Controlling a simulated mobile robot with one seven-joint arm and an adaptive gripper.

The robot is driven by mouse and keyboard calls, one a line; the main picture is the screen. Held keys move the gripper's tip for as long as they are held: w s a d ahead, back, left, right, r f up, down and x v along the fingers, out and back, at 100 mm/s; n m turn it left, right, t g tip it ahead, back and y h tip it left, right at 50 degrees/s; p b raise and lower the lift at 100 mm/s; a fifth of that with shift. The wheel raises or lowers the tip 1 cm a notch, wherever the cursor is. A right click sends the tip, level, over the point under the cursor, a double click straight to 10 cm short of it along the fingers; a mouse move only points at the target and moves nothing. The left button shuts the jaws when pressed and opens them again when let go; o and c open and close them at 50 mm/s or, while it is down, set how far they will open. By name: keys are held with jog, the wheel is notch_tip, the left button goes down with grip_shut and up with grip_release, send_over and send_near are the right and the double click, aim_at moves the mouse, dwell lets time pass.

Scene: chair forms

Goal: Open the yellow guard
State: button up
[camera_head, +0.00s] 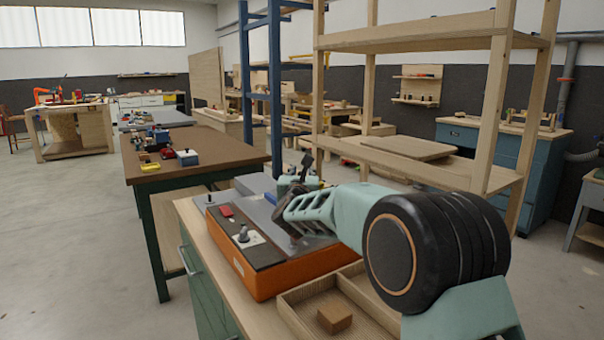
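An orange machine box (268,270) with a dark and grey top sits on the wooden bench in front of me. Its top carries a small red part (226,211) and a dark knob on a white plate (246,237). I cannot make out a yellow guard on it; my arm covers part of the top. My gripper (286,208) is at the far end of my pale green arm, over or close to the box's grey top. Its fingers are small and dark, so I cannot tell whether they are open or touching anything.
A wooden tray (372,320) with a small brown block (334,317) lies in front of the box. Behind stand a brown-topped table (220,142) with small items, a blue post frame (276,95) and a tall wooden shelf (487,110). The floor at left is clear.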

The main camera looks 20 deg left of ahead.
grip_shut()
jog(key=w+a+p, duration=0.4)
jog(key=w+a, duration=0.2)
jog(key=a, duration=0.1)
jog(key=shift+w+a, duration=0.15)
jog(key=shift+w, duration=0.05)
dwell(0.4)
jog(key=shift+o, duration=1.9)
grip_release()
